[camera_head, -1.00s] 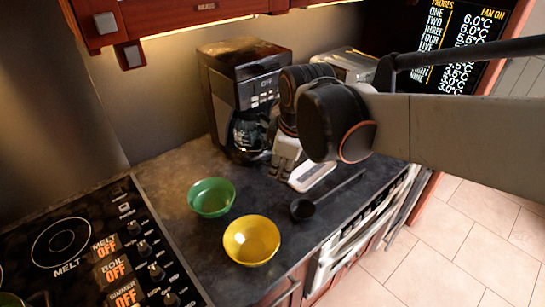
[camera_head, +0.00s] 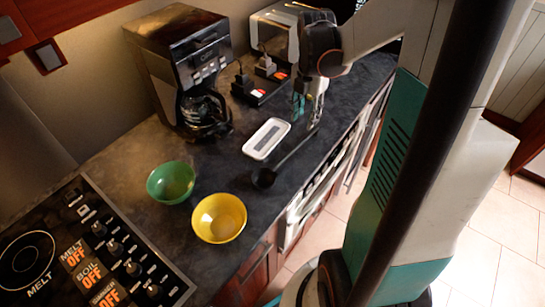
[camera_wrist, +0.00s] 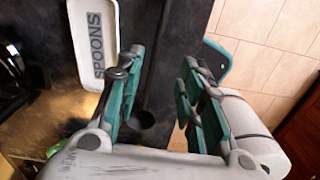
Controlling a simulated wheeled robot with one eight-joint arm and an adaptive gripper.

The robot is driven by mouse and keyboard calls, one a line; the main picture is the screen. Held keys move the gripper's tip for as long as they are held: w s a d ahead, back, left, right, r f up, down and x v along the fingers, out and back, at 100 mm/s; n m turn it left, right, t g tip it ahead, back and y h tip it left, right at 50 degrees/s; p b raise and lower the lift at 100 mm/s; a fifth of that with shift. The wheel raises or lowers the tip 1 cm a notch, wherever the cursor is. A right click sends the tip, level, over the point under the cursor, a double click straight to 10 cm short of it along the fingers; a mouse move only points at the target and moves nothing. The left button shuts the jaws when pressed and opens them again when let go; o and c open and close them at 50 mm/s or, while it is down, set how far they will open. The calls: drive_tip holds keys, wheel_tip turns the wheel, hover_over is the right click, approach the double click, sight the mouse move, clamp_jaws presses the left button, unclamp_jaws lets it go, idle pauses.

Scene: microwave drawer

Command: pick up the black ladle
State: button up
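The black ladle lies on the dark counter in the head view, its round bowl (camera_head: 263,178) right of the yellow bowl and its handle running up and right toward my gripper (camera_head: 308,112). My gripper is at the far end of the handle, fingers pointing down. In the wrist view my gripper (camera_wrist: 160,95) is open, with green-padded fingers apart. The ladle's bowl (camera_wrist: 146,119) shows between them, with the dark handle hard to separate from the counter. I cannot tell whether the fingers touch the handle.
A white spoon rest (camera_head: 266,139) marked SPOONS lies left of the handle. The yellow bowl (camera_head: 219,218) and green bowl (camera_head: 171,182) stand toward the stove (camera_head: 75,250). A coffee maker (camera_head: 185,75) and toaster (camera_head: 275,30) stand behind. The counter's front edge is close on the right.

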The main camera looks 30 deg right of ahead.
drive_tip(key=b, duration=0.2)
hover_over(300, 142)
drive_tip(key=f, duration=0.7)
drive_tip(key=shift+s+d+f, duration=0.1)
drive_tip(key=shift+s+d, duration=0.05)
drive_tip(key=shift+d, duration=0.05)
wheel_tip(300, 142, down, 5)
drive_tip(key=shift+a+f+b, duration=0.1)
drive_tip(key=shift+a+b, duration=0.05)
drive_tip(key=shift+b, duration=0.9)
clamp_jaws()
